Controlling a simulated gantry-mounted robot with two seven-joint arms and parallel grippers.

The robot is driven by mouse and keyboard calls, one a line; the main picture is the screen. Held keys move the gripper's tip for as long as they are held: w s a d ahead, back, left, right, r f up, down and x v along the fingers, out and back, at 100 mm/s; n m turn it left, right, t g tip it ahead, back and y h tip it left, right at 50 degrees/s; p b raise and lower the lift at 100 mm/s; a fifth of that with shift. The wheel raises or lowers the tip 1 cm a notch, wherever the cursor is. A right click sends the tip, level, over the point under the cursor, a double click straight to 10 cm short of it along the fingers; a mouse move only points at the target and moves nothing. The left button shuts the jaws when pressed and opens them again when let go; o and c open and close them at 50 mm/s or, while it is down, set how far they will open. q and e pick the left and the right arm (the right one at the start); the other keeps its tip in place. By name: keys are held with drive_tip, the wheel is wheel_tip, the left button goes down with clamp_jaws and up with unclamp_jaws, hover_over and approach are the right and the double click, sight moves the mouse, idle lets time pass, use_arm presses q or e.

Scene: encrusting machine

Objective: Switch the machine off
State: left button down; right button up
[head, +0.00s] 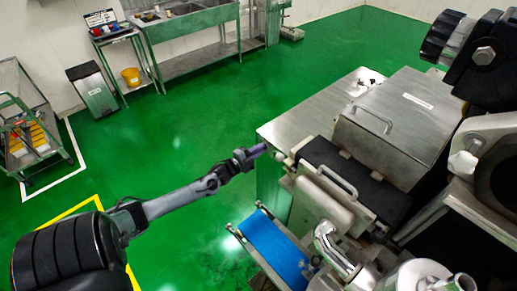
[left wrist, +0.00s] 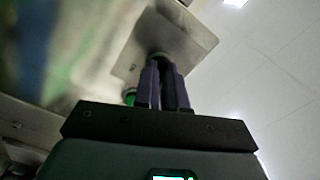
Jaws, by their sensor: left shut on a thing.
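The encrusting machine (head: 383,128) fills the right side of the head view, with metal covers and a blue conveyor belt (head: 275,250) at its front. My left gripper (head: 262,150) reaches from the left to the near left corner of the machine. In the left wrist view its two purple fingers (left wrist: 163,72) point at a metal panel (left wrist: 190,38). They are shut on a dark round knob (left wrist: 160,56) on that panel, largely hidden between the fingertips. A green button (left wrist: 130,96) shows just left of the fingers. My right gripper is not in view.
A sink table (head: 185,25) stands at the back, beside a small stand with a yellow tub (head: 131,77) and a grey bin (head: 93,92). A trolley (head: 28,130) is at the far left. The green floor between is clear.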

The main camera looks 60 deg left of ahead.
use_arm(q)
drive_tip(key=shift+n+p, duration=0.35)
drive_tip(key=shift+n, duration=1.25)
drive_tip(key=c, duration=1.2)
unclamp_jaws()
drive_tip(key=shift+s, duration=0.1)
drive_tip(key=s+d, duration=0.2)
drive_tip(key=s, duration=0.8)
drive_tip(key=shift+s, duration=0.25)
